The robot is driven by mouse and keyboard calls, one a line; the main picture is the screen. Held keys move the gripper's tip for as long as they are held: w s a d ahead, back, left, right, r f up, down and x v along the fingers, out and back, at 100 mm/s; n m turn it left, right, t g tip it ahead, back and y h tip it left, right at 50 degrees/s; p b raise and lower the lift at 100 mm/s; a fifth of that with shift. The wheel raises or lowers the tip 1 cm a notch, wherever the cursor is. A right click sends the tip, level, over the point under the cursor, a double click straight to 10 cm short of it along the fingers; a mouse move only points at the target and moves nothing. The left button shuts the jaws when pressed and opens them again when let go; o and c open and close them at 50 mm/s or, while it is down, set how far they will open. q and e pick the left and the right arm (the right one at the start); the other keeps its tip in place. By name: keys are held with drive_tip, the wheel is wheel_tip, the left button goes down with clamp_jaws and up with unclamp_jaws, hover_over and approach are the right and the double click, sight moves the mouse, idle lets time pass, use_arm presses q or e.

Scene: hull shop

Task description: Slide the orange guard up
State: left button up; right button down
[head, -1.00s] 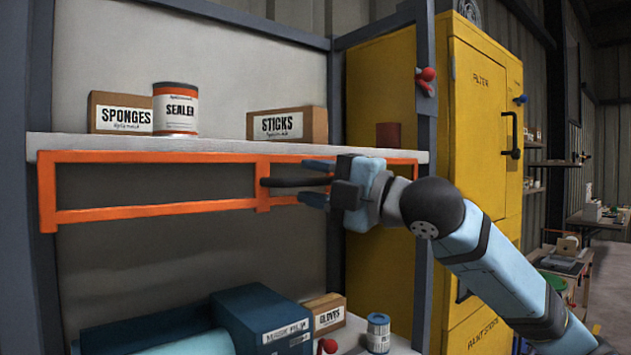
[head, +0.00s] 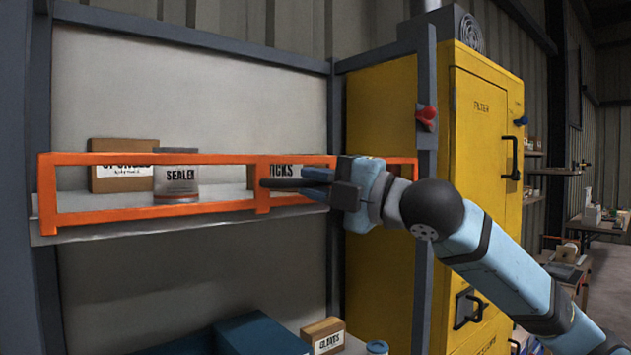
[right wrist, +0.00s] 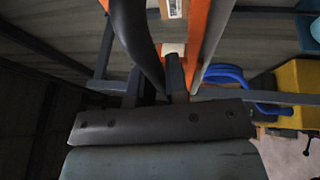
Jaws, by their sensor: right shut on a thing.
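The orange guard (head: 140,158) is a long open frame. It stands along the front of the shelf (head: 100,232), with its lower rail slightly above the shelf's front edge and its upper rail across the goods. A dark handle (head: 272,184) sticks out at its middle upright. My right gripper (head: 318,182) is shut on this handle, coming from the right. In the right wrist view the dark curved handle (right wrist: 138,45) runs into the jaws beside the orange guard (right wrist: 196,40). My left gripper is out of view.
Behind the guard stand a sponges box (head: 112,180), a sealer can (head: 176,182) and a partly hidden sticks box (head: 283,169). A yellow cabinet (head: 385,110) stands right, behind a grey post with a red knob (head: 427,115). A gloves box (head: 323,334) is below.

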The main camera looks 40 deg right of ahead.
drive_tip(key=shift+r, duration=0.55)
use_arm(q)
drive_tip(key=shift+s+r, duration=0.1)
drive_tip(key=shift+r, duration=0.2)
use_arm(e)
drive_tip(key=shift+d+r, duration=0.1)
drive_tip(key=shift+d, duration=0.05)
drive_tip(key=c, duration=1.1)
unclamp_jaws()
drive_tip(key=shift+c, duration=0.2)
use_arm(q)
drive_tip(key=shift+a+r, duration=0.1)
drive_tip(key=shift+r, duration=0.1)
use_arm(e)
drive_tip(key=shift+s, duration=0.1)
